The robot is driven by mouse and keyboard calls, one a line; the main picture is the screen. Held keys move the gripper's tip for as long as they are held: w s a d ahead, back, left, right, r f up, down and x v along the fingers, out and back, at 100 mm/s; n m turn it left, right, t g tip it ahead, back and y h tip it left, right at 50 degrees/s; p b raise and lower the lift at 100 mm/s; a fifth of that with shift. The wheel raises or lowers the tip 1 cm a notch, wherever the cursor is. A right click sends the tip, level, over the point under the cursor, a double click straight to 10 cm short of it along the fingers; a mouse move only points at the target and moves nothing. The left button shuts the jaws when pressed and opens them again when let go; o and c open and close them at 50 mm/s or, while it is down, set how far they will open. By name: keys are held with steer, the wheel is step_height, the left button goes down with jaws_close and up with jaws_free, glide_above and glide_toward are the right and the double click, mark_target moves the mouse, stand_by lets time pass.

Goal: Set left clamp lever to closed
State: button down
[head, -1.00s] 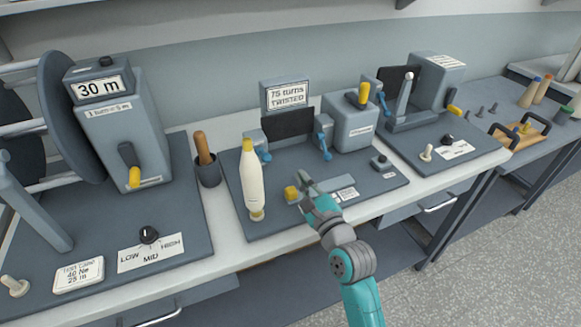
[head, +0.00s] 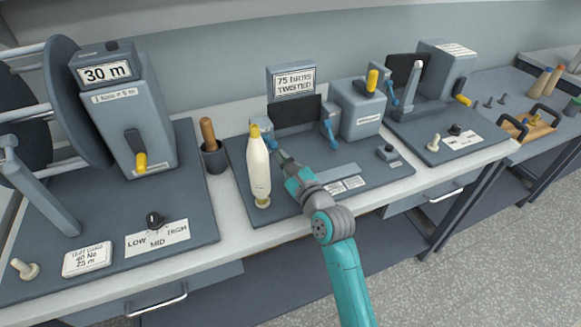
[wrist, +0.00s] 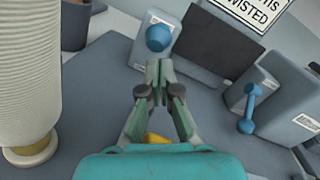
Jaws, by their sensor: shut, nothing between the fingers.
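The left clamp (head: 259,137) is a grey block with a blue lever (head: 266,142), partly behind the white bobbin (head: 259,172) in the head view. In the wrist view the lever's round blue end (wrist: 158,38) faces me, just beyond my fingertips; I cannot tell whether they touch. My gripper (head: 284,157) is shut and empty, its fingertips (wrist: 159,68) together. The right clamp's blue lever (head: 330,133) hangs down at the other side of the dark panel (head: 296,117); it also shows in the wrist view (wrist: 248,108).
The white bobbin stands close to my gripper's left, also large in the wrist view (wrist: 28,70). A yellow knob (wrist: 155,138) lies below my fingers. A grey box (head: 357,108) with a yellow-handled lever stands right of the clamps.

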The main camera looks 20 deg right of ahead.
mark_target(270, 143)
steer(key=shift+w, duration=0.3)
steer(key=shift+w+r, duration=0.15)
steer(key=shift+r, duration=0.65)
steer(key=shift+w+r, duration=0.1)
steer(key=shift+r, duration=0.7)
steer(key=shift+r, duration=0.1)
